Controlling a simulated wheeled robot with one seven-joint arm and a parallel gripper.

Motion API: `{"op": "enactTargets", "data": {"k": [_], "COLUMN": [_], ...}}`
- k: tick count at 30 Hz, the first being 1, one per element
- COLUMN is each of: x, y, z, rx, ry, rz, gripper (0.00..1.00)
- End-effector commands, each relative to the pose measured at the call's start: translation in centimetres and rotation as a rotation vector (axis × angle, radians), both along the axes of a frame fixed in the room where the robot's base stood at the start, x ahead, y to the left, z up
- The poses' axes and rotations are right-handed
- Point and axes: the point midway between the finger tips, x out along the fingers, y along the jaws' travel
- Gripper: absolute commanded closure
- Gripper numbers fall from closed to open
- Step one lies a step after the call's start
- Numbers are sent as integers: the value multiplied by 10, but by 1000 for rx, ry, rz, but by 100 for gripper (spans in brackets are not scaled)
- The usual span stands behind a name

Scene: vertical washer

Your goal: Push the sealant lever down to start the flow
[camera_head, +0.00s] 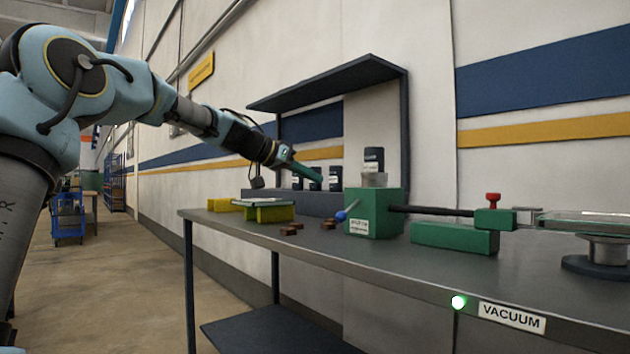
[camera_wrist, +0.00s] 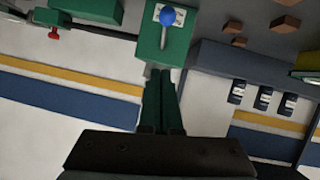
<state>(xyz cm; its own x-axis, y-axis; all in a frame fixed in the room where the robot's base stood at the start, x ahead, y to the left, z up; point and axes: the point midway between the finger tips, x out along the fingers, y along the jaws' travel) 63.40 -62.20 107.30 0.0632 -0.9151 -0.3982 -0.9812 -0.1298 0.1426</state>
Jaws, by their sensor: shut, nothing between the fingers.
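The lever is a blue ball knob (camera_head: 341,216) on a short pale rod, at the left side of a green box (camera_head: 376,213) with a white label. The rod tilts, with the knob at its lower left end. The wrist view shows the knob (camera_wrist: 167,16) in front of the green box (camera_wrist: 163,45). My gripper (camera_head: 320,178) is shut and empty, with long green fingers. Its tips are above and left of the box, higher than the knob and apart from it in the head view. In the wrist view, the fingers (camera_wrist: 162,75) point toward the box, overlapping its edge.
A dark bottle (camera_head: 374,160) stands on the box in a clear cup. Several dark bottles (camera_head: 315,178) stand behind my fingers on a grey ledge. Brown blocks (camera_head: 291,229) and a yellow-green stand (camera_head: 269,212) lie left on the bench (camera_head: 330,250). A hose runs right to a green nozzle (camera_head: 495,219).

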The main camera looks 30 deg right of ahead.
Motion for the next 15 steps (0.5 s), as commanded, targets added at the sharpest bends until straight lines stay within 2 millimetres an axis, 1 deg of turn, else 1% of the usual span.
{"op": "enactTargets", "data": {"k": [1, 5, 9, 15], "x": [1, 0, -2, -4], "y": [8, 26, 49, 74], "z": [-2, -1, -2, -1], "rx": [1, 1, 1, 1], "ry": [-2, -2, -3, -1], "rz": [5, 5, 6, 4], "gripper": [100, 100, 100, 100]}}
